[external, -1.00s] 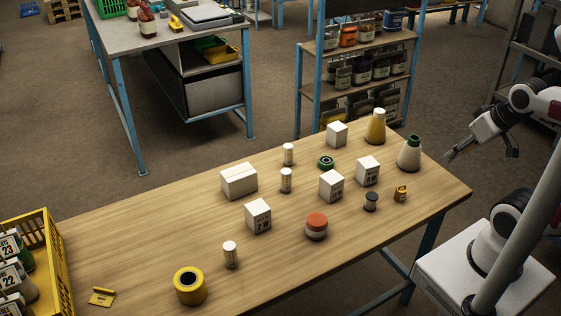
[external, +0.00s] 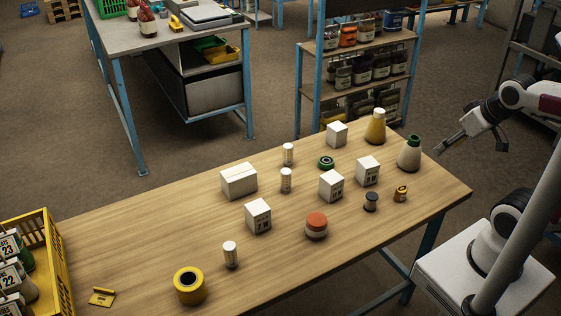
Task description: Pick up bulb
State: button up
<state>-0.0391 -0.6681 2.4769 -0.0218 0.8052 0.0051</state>
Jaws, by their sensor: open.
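I cannot make out for certain which thing is the bulb. Several small upright cylinders with white tops stand on the wooden table: one at the back (external: 288,154), one just in front of it (external: 286,180) and one at the front left (external: 230,255). White boxes (external: 258,216) stand among them, with dark printing on some. My gripper (external: 438,151) is open and empty in the air at the right, beyond the table's right end, close to a white cone with a green top (external: 409,155).
The left middle of the table is clear.

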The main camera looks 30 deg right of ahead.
jog(key=w+a+f+n+t+y, duration=0.15)
jog(key=w+a, duration=0.25)
jog(key=w, duration=0.4)
jog(key=w+a+n+t, duration=0.1)
jog(key=w+a+n, duration=0.1)
jog(key=w+a, duration=0.45)
jog(key=w+a+f+n+y, duration=0.1)
jog(key=w+a+f+n, duration=0.15)
jog(key=w+a, duration=0.3)
jog(key=w+a+f+n+y, duration=0.1)
jog(key=w+a+f+y, duration=0.2)
jog(key=a, duration=0.4)
jog(key=n+g+y, duration=0.4)
jog(key=n+y, duration=0.2)
jog(key=y, duration=0.1)
send_near(231, 255)
jog(key=f, duration=0.1)
jog(key=w+a+f, duration=0.1)
jog(key=f, duration=0.1)
jog(key=shift+w+a+f+t, duration=0.15)
jog(key=shift+a+t, duration=0.1)
jog(key=shift+a, duration=0.1)
